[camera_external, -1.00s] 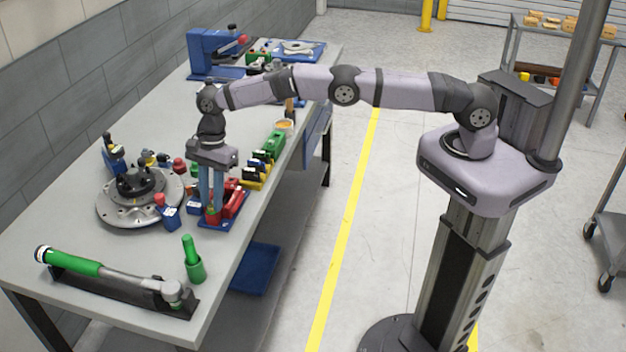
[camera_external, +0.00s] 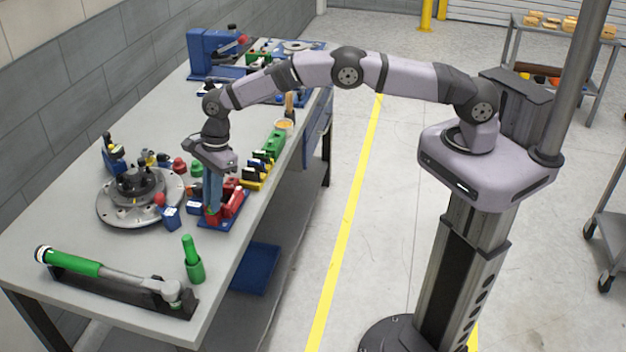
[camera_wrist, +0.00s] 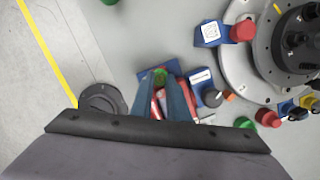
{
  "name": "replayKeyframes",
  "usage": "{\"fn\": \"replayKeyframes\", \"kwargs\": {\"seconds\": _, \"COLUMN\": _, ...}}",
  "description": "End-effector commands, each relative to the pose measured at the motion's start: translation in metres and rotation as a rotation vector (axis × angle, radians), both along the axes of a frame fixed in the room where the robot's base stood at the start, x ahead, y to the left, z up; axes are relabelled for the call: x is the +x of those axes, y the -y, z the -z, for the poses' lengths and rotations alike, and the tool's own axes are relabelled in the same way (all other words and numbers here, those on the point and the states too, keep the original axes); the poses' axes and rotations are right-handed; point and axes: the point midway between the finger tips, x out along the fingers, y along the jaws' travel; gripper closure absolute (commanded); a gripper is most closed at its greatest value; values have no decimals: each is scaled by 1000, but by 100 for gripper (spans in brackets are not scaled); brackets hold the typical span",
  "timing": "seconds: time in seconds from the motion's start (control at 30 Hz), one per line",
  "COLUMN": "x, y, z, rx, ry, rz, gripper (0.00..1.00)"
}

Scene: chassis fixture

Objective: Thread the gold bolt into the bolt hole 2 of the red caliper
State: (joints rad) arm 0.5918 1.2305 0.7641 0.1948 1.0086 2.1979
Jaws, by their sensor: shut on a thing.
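The red caliper (camera_external: 235,203) sits on a blue base plate (camera_external: 222,222) near the table's right edge. It also shows in the wrist view (camera_wrist: 158,103), partly hidden by my fingers. My gripper (camera_external: 212,211) points down at the near end of the caliper, with its blue-grey fingers close together. In the wrist view my gripper (camera_wrist: 160,80) is shut on a small greenish-gold piece (camera_wrist: 159,74), probably the gold bolt. The fingers hide most of it. I cannot tell whether it is inside bolt hole 2.
A round grey hub (camera_external: 150,212) stands left of the caliper, beside a blue block with a red knob (camera_external: 169,217). A torque wrench (camera_external: 110,274) and green bottle-like tool (camera_external: 193,262) lie nearer. Green and yellow blocks stand behind.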

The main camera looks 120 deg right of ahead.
Motion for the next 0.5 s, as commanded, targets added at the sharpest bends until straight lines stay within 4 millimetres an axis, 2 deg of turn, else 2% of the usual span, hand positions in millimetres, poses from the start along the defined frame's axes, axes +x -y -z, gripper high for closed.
{"fn": "replayKeyframes", "kwargs": {"seconds": 0.23, "x": 0, "y": 0, "z": -1, "rx": -1, "ry": -1, "rz": 30, "gripper": 100}}
{"fn": "replayKeyframes", "kwargs": {"seconds": 0.5, "x": 0, "y": -2, "z": 0, "rx": -1, "ry": -1, "rz": 240, "gripper": 100}}
